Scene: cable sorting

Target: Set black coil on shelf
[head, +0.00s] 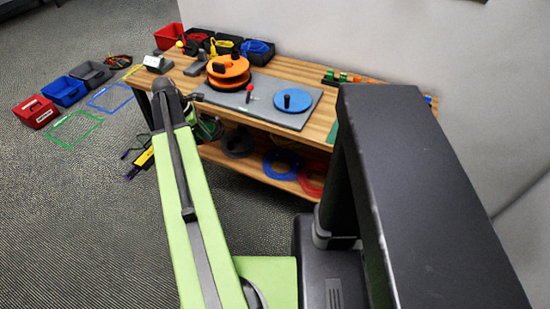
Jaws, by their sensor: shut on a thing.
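The black coil (238,142) is a dark ring low on the wooden lower shelf (262,173), under the front edge of the workbench. My light-green arm reaches up from the bottom of the head view to a dark joint in front of the bench's left end. Beyond it, my gripper (216,129) is small and dark at the left side of the black coil, and shut on it. The fingertips are partly hidden and hard to make out. I cannot tell whether the coil's full weight rests on the shelf.
A green coil (207,128), blue coil (282,164) and red coil (312,181) are also under the bench. An orange reel (229,70) and blue disc (292,103) sit on the grey mat (255,108) above. Red (35,112), blue (64,91) and dark (91,74) bins stand on the floor at left.

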